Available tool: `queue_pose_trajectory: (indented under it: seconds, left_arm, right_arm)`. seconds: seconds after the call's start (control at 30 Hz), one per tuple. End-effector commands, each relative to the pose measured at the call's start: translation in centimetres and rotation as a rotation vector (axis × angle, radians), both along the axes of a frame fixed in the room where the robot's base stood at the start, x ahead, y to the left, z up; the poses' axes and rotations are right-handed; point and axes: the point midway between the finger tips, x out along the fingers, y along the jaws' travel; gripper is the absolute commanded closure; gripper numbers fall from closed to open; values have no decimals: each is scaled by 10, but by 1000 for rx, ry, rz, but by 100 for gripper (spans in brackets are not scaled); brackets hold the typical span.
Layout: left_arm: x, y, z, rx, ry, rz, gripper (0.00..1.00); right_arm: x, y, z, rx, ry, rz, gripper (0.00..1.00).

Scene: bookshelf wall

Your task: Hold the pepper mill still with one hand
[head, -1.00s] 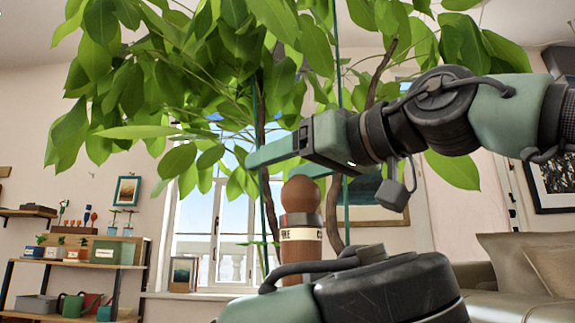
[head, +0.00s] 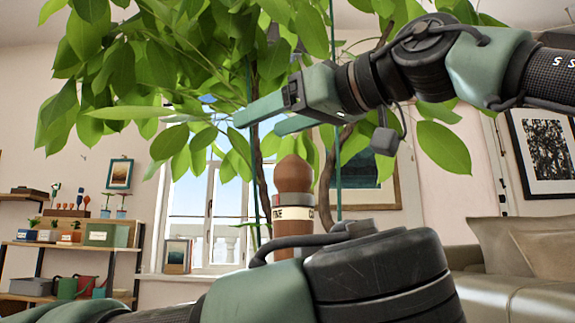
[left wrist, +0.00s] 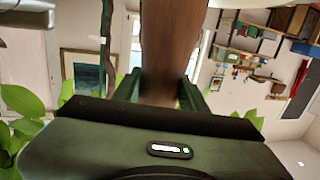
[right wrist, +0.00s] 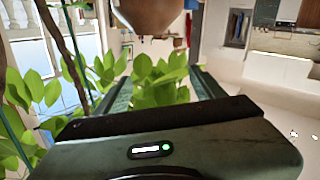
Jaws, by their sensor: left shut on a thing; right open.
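The brown wooden pepper mill (head: 293,230) stands upright in the middle of the head view, with a rounded knob on top and a pale lettered band. My left arm's wrist hides its lower part. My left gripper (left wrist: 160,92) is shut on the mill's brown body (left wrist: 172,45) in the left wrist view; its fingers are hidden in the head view. My right gripper (head: 259,124) is open and empty, above the knob and apart from it. In the right wrist view the brown knob (right wrist: 152,12) shows at the top edge, beyond the open fingers.
A large leafy plant (head: 190,70) fills the space behind and around my right gripper. A shelf (head: 75,245) with pots and boxes stands far left. A window (head: 205,220) is behind, and a leather sofa (head: 520,265) is at right.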

Motion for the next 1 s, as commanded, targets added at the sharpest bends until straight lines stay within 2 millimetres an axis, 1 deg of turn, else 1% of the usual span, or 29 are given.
queue_pose_trajectory:
  seconds: [0.03, 0.1, 0.17, 0.27, 0.37, 0.43, 0.53, 0.67, 0.7, 0.8, 0.9, 1.0]
  left_arm:
    - [0, 0, -2, 1, 3, 1, 100]
    - [0, 0, -2, 1, 3, 1, 100]
    - [0, 0, -2, 1, 3, 1, 100]
    - [0, 0, -2, 1, 3, 1, 100]
    - [0, 0, -2, 1, 3, 1, 100]
    - [0, 0, -2, 1, 3, 2, 100]
    - [0, 0, -2, 2, 4, 2, 100]
    - [0, 0, -2, 2, 4, 2, 100]
    - [0, 0, -2, 2, 4, 2, 100]
    - [0, 0, -2, 2, 4, 2, 100]
    - [0, 0, -2, 2, 4, 1, 100]
    - [0, 0, -2, 2, 4, 1, 100]
  right_arm:
    - [-2, 2, -6, -57, -63, 31, 31]
    - [-10, 5, -11, -158, -194, 79, 31]
    - [-18, 5, -14, -247, -328, 118, 31]
    - [-32, 0, -14, -387, -574, 169, 31]
    - [-46, -11, -10, -512, -836, 192, 31]
    - [-56, -23, -6, -600, -1027, 187, 31]
    - [-67, -41, -11, -767, -1299, 166, 31]
    - [-78, -68, -26, -1040, -1646, 110, 31]
    - [-81, -76, -32, -1134, -1745, 92, 31]
    - [-86, -92, -55, -1393, -1958, 63, 31]
    - [-88, -105, -72, -1621, -2112, 43, 31]
    - [-90, -115, -83, -1779, -2207, 30, 31]
